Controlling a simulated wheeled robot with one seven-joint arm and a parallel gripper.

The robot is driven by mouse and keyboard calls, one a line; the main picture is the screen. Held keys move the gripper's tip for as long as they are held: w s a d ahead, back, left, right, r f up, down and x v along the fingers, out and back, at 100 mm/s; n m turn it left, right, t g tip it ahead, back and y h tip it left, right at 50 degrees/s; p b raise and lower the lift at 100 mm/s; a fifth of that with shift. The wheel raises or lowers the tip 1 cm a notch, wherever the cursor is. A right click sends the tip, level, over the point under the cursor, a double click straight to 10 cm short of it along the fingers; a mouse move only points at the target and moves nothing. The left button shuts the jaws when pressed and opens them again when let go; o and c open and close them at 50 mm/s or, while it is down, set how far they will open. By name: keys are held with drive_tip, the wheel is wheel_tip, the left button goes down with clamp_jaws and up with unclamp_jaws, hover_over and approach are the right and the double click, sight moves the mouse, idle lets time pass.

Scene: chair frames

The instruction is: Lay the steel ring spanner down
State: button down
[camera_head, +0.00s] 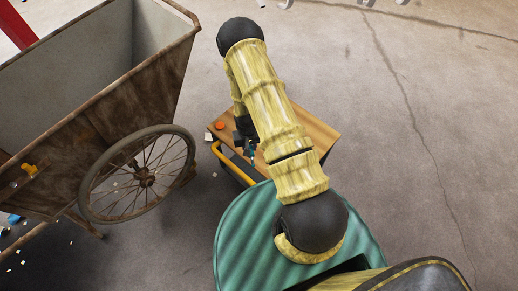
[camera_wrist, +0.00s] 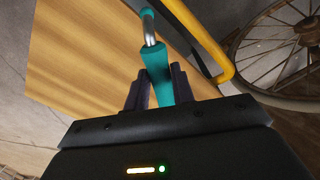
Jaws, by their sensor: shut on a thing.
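My gripper (camera_wrist: 157,84) is shut on a tool with a teal grip and a short bare steel shank, which I take for the steel ring spanner (camera_wrist: 157,63). The grip sits between the two dark fingers, and the shank points away from the palm. In the head view my gripper (camera_head: 246,146) is over the left part of the wooden bench top (camera_head: 313,126), mostly behind my arm. I cannot tell whether the tool touches the wood.
A yellow bar (camera_head: 231,164) runs along the bench's near left side and shows close to the fingers in the wrist view (camera_wrist: 196,38). A small red-orange round thing (camera_head: 220,125) lies at the bench's left corner. A rusty cart (camera_head: 95,105) with a spoked wheel (camera_head: 143,178) stands left.

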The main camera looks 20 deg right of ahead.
drive_tip(key=m+b, duration=0.1)
drive_tip(key=d+f+m+b, duration=0.1)
drive_tip(key=b, duration=0.1)
drive_tip(key=shift+w+d+f+b, duration=0.15)
drive_tip(key=shift+w+f+b, duration=0.15)
drive_tip(key=shift+w, duration=0.05)
drive_tip(key=d+m+b, duration=0.1)
drive_tip(key=m+b, duration=0.1)
drive_tip(key=b, duration=0.2)
drive_tip(key=d+m+b, duration=0.1)
drive_tip(key=m+b, duration=0.1)
drive_tip(key=b, duration=0.2)
drive_tip(key=d+m+b, duration=0.1)
drive_tip(key=m+b, duration=0.2)
drive_tip(key=b, duration=0.2)
drive_tip(key=shift+s+f, duration=0.3)
drive_tip(key=shift+a, duration=0.15)
drive_tip(key=shift+f+b, duration=1.65)
drive_tip(key=shift+f, duration=1.45)
